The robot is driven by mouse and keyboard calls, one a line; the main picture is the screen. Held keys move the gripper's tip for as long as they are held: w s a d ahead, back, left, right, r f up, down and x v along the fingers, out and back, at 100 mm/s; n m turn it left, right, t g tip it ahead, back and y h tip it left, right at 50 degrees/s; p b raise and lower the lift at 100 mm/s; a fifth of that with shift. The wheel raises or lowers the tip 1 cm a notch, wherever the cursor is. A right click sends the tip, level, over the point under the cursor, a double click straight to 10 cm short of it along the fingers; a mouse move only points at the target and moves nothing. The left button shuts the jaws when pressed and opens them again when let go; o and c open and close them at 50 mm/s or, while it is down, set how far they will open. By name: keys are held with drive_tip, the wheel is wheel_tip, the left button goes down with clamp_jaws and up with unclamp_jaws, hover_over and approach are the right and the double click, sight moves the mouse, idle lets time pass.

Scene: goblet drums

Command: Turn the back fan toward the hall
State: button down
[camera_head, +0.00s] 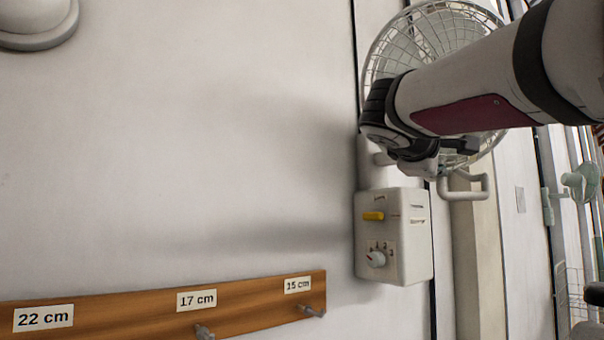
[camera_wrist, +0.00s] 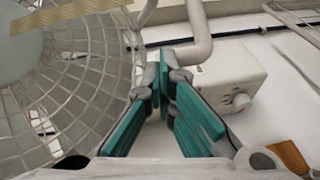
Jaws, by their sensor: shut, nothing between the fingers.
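A wall fan with a round wire cage (camera_head: 430,40) is at the top right of the head view, partly hidden behind my arm. Its cage (camera_wrist: 75,90) fills the left of the wrist view, with a pale hub (camera_wrist: 18,50). A bent grey tube (camera_head: 478,194) shows below the cage; a pale tube (camera_wrist: 198,32) shows in the wrist view. A white control box (camera_head: 392,260) with a yellow switch and a dial is below the fan. My gripper (camera_wrist: 164,84) is shut and empty, beside the cage and in front of the tube. I cannot tell whether it touches either.
A smaller pale green fan (camera_head: 582,181) is farther off at the right. A wooden peg rail (camera_head: 250,300) with size labels runs along the lower left wall. A white round fixture (camera_head: 38,22) is at the top left. The wall between them is bare.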

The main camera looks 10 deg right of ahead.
drive_tip(key=s+d, duration=0.2)
drive_tip(key=d, duration=0.8)
drive_tip(key=shift+s+d+p, duration=0.2)
drive_tip(key=shift+d+p, duration=0.15)
drive_tip(key=shift+d, duration=0.05)
drive_tip(key=shift+a, duration=0.15)
